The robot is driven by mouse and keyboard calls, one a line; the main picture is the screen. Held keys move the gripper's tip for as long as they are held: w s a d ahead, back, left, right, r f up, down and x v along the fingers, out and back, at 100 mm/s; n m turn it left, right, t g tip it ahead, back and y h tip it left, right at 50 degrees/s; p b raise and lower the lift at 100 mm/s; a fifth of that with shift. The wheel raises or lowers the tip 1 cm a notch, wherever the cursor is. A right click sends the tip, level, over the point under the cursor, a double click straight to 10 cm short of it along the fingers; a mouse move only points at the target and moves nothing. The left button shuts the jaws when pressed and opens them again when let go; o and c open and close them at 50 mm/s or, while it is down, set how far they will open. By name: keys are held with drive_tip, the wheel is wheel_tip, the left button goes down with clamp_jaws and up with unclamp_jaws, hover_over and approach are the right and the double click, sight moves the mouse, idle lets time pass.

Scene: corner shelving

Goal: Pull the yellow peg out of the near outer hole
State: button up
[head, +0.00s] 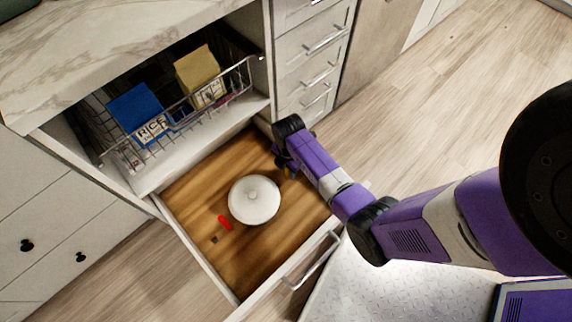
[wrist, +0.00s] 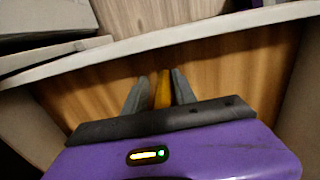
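The yellow peg (wrist: 162,89) stands between my two gripper fingers in the wrist view, with a finger close against each side. My gripper (wrist: 160,90) appears shut on it. In the head view my gripper (head: 290,172) is low over the right side of the open drawer's wooden bottom (head: 195,185), and the peg is mostly hidden by it. The peg's lower end and its hole are not clear, so I cannot tell whether it is still seated. A red peg (head: 224,222) and a small dark hole (head: 214,240) show left of a white round lid-like piece (head: 254,199).
The drawer front with its handle (head: 312,262) bounds the near side. Above the drawer, a wire basket (head: 218,92) holds a blue rice box (head: 136,108) and a yellow box (head: 198,70). Cabinet drawers (head: 312,60) stand behind my gripper. Floor is open to the right.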

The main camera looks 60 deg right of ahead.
drive_tip(key=shift+s+a+f, duration=0.4)
drive_tip(key=shift+s+f, duration=0.25)
drive_tip(key=shift+f, duration=0.1)
clamp_jaws()
drive_tip(key=shift+r, duration=0.15)
idle(0.4)
drive_tip(key=shift+w+d+r+p, duration=0.1)
drive_tip(key=shift+w+r+p, duration=0.05)
drive_tip(key=shift+r+p, duration=1.5)
drive_tip(key=shift+w+d+r+p, duration=0.1)
drive_tip(key=shift+w+r+p, duration=0.05)
drive_tip(key=shift+r+p, duration=1.45)
